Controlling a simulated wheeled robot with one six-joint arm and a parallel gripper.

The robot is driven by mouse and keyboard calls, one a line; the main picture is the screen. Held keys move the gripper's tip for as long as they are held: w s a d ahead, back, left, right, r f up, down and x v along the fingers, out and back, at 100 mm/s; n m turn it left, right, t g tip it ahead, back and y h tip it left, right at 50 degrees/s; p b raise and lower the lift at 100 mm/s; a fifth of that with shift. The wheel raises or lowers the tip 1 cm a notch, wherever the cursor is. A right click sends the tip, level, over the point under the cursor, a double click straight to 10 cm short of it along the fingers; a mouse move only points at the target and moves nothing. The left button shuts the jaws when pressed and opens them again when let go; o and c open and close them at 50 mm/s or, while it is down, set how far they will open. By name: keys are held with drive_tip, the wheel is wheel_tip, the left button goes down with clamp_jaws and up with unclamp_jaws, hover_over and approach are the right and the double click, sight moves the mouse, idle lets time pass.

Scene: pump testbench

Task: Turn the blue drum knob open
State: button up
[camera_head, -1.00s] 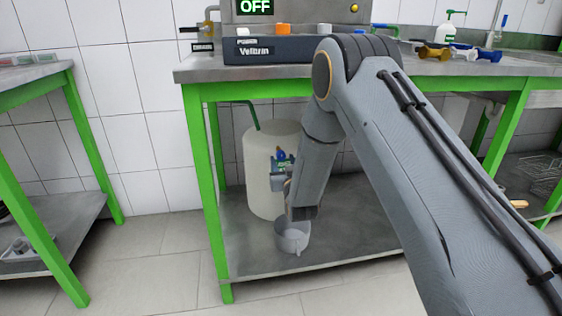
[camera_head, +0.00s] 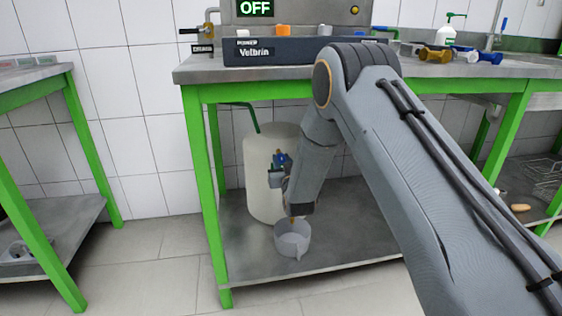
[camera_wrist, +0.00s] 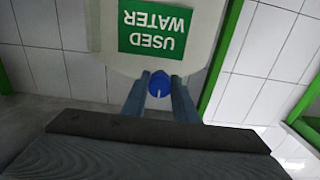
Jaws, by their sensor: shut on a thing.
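The white drum (camera_head: 262,180) stands on the lower shelf under the bench. In the wrist view the drum (camera_wrist: 180,65) appears upside down with a green "USED WATER" label (camera_wrist: 158,30). The blue drum knob (camera_wrist: 158,86) sits at its front, with a pale line on it. My gripper (camera_wrist: 160,88) has a finger on each side of the knob and is shut on it. In the head view my gripper (camera_head: 279,170) is in front of the drum, partly hidden by my arm; a bit of the blue knob (camera_head: 281,158) shows there.
A grey pot (camera_head: 292,240) stands on the lower shelf (camera_head: 330,240) below my gripper. Green table legs (camera_head: 208,200) frame the shelf. The pump testbench (camera_head: 290,50) above reads "OFF". A second table (camera_head: 45,215) stands at left.

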drive_tip(key=shift+m, duration=0.3)
drive_tip(key=m+p, duration=0.2)
drive_tip(key=m, duration=0.3)
drive_tip(key=shift+s+p, duration=0.1)
drive_tip(key=shift+p, duration=0.2)
drive_tip(key=m+p, duration=0.2)
drive_tip(key=m, duration=0.4)
drive_tip(key=shift+m, duration=0.3)
drive_tip(key=m+p, duration=0.1)
drive_tip(key=m, duration=0.5)
drive_tip(key=m+p, duration=0.1)
drive_tip(key=m, duration=0.4)
drive_tip(key=shift+m, duration=0.3)
drive_tip(key=o, duration=1.1)
